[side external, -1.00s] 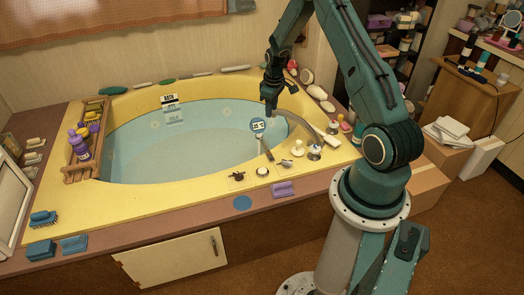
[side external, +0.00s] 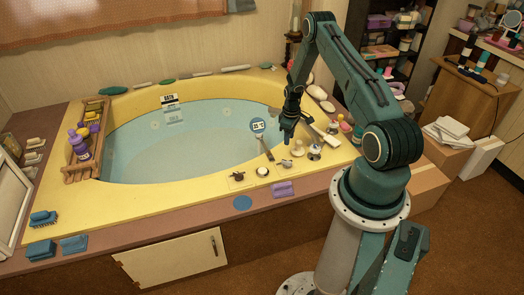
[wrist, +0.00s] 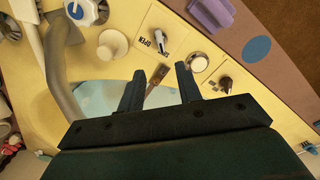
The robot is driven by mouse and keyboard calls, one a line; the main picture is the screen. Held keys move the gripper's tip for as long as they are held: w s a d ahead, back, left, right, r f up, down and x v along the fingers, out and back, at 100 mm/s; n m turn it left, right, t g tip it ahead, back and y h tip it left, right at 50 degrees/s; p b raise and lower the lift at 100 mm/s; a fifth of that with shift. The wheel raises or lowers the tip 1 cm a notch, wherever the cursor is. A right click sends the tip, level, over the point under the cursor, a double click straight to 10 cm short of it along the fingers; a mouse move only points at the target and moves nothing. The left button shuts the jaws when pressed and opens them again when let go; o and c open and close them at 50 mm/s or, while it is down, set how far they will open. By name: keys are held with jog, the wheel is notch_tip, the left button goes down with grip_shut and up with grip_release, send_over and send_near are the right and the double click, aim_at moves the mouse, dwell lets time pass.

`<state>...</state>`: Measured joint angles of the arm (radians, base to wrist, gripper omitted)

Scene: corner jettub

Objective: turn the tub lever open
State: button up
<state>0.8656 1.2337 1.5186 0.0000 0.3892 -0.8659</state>
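The tub lever (wrist: 160,42) is a small grey and white handle on a cream plate marked OPEN in the wrist view. In the side external view the lever (side external: 286,163) sits on the yellow tub rim. My gripper (wrist: 159,68) is open and empty, its two dark fingers pointing toward the rim with the lever just beyond and between their tips. In the side external view my gripper (side external: 287,138) hangs above the rim, a little behind the lever and apart from it. The lever's exact angle is hard to tell.
Close by stand a round white button (wrist: 198,62), a dark knob (wrist: 225,83), a white knob (wrist: 113,43), a blue-and-white knob (wrist: 88,12) and the curved spout (wrist: 60,75). A thermometer (side external: 257,126) stands left of my gripper. A purple sponge (side external: 283,189) lies in front.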

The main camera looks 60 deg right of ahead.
aim_at(287, 161)
jog(key=shift+f, duration=6.7)
jog(key=shift+c, duration=0.2)
grip_shut()
